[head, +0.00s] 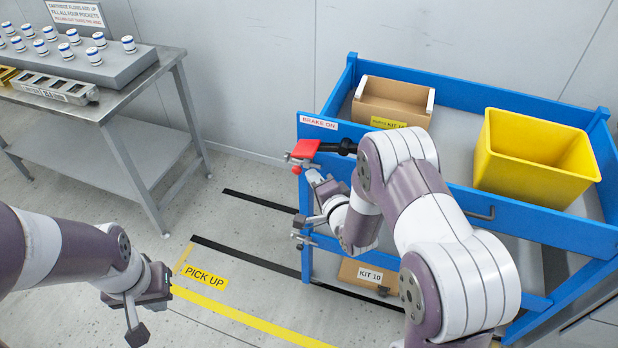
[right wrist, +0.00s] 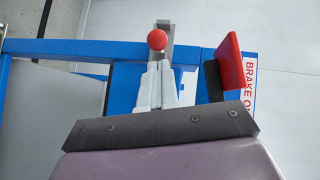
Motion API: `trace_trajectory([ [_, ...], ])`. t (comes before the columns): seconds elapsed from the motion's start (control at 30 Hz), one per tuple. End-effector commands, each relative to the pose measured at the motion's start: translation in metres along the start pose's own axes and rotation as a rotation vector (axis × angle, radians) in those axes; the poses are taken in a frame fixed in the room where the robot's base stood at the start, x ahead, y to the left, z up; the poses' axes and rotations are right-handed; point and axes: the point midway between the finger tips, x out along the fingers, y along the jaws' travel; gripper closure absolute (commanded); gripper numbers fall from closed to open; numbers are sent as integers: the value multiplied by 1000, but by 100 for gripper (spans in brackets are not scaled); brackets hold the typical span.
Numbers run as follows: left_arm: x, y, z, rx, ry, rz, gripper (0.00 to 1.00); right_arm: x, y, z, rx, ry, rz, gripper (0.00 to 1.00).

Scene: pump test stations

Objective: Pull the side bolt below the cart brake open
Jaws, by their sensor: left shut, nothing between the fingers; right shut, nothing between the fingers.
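The cart brake is a red lever (head: 306,149) at the blue cart's left corner, beside the label "BRAKE ON". Just below it is the side bolt, a grey metal part with a red ball knob (head: 296,170). In the right wrist view the knob (right wrist: 157,40) and the brake lever (right wrist: 229,62) both show. My right gripper (head: 314,178) is shut and empty, its fingertips close to the knob; I cannot tell whether they touch it. My forearm hides part of the cart's side. My left gripper (head: 136,333) is shut and empty, low over the floor.
The blue cart (head: 460,190) carries an open cardboard box (head: 393,100) and a yellow bin (head: 535,152). A "KIT 10" box (head: 368,275) sits on its lower shelf. A metal table (head: 115,110) with white vials stands at the left. Floor near the "PICK UP" mark (head: 205,277) is clear.

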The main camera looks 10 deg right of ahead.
Motion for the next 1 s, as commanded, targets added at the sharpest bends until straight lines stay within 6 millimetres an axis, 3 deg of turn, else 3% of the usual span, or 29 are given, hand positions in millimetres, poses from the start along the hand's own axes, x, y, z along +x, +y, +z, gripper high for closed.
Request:
trace_trajectory([
  [0.2,-1,0,0,0,0,0,100,11,0,11,0,1,0,100],
  [0.53,0,0,0,0,0,0,100,12,0,12,-1,1,0,100],
  [0.8,12,0,2,0,0,0,100,39,-9,39,-2,-1,-2,100],
  [1.0,12,0,1,0,0,0,100,43,-12,42,0,2,0,100],
])
